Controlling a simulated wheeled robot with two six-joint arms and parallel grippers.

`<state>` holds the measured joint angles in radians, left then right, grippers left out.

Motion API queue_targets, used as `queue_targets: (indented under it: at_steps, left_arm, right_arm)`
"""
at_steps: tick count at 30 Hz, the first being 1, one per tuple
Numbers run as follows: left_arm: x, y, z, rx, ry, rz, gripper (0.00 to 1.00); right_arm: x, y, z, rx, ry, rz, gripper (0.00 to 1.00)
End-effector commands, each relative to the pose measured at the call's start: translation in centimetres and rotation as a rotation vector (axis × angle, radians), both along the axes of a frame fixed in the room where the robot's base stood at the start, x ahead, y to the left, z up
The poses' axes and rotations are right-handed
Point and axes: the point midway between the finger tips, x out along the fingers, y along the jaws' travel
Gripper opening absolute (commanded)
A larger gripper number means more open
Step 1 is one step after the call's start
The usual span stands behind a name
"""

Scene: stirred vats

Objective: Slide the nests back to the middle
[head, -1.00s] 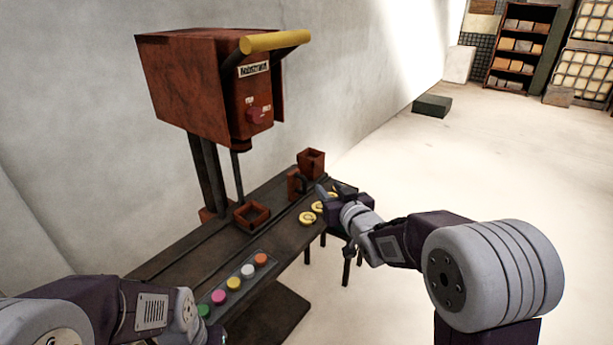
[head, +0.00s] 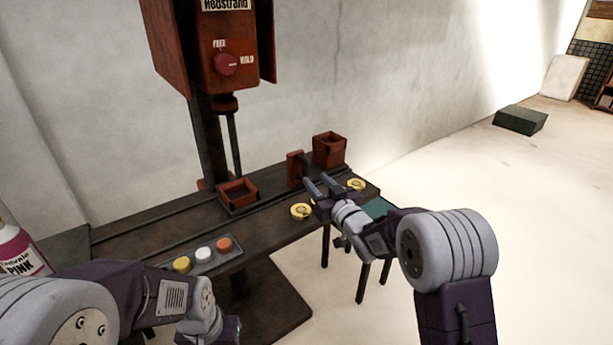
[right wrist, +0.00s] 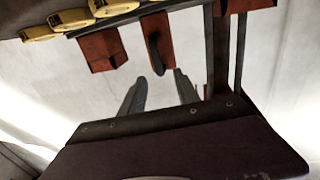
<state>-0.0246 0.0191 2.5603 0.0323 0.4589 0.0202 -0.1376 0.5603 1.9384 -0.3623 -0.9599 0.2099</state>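A low open red-brown box (head: 238,193), perhaps a nest, sits on the dark bench (head: 150,235) below the machine's rod. A taller red-brown box (head: 329,150) stands at the bench's far right end. Between them is an upright red-brown block (head: 296,170) with a dark curved handle, which also shows in the right wrist view (right wrist: 157,45). My right gripper (head: 318,184) is open and empty, its fingers pointing toward this block, apparently just short of the handle. My left gripper is mostly out of frame at the bottom; its fingers cannot be made out.
The red-brown machine (head: 225,60) has a red knob marked FREE and HOLD. Yellow round pieces (head: 301,211) lie along the bench's front edge. A button strip (head: 205,262) and a pink-labelled bottle (head: 18,250) are at left.

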Motion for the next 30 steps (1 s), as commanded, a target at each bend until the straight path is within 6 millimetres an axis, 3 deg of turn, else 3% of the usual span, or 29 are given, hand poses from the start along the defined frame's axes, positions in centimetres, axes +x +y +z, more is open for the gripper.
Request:
queue_targets:
  at_steps: [4, 8, 14, 18, 24, 30]
  left_arm:
    - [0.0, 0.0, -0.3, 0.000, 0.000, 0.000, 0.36]
    - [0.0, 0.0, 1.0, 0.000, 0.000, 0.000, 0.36]
    - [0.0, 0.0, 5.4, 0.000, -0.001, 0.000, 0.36]
    - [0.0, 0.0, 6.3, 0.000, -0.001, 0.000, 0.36]
    - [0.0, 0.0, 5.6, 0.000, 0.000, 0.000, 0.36]
    - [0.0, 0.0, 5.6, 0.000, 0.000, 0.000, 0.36]
  right_arm:
    - [0.0, 0.1, -0.3, 0.000, 0.000, 0.001, 0.38]
    - [0.8, 0.4, 0.2, 0.000, 0.001, 0.001, 0.38]
    - [4.0, 1.9, 0.8, -0.001, 0.004, 0.001, 0.38]
    - [6.2, 2.9, 0.3, 0.000, 0.000, 0.001, 0.38]
    - [8.0, 3.7, -0.3, 0.000, -0.001, 0.001, 0.38]
    - [8.2, 3.8, -0.2, 0.000, 0.000, 0.000, 0.38]
